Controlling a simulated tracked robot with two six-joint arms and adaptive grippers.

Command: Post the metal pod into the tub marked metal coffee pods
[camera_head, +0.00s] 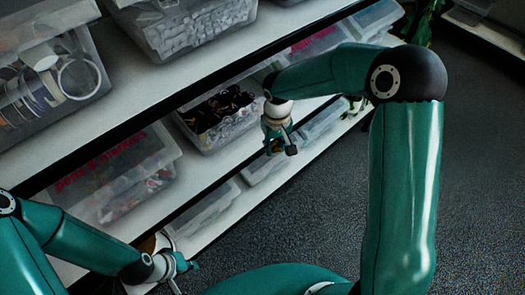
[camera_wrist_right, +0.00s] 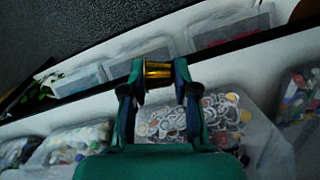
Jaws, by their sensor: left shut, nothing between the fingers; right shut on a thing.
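The metal pod (camera_wrist_right: 158,69) is a small gold cylinder in the right wrist view. My right gripper (camera_wrist_right: 159,72) is shut on it, one finger at each end. In the head view my right gripper (camera_head: 280,145) is in front of the shelves, near a tub of dark items; the pod is too small to make out clearly there. My left gripper (camera_head: 186,268) is shut and empty at the lower left, by the lower shelf. No label reading metal coffee pods is legible in either view, so I cannot tell which tub it is.
The right wrist view shows a tub of pale ring-like pieces (camera_wrist_right: 225,108). Grey floor (camera_head: 480,180) is clear at right.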

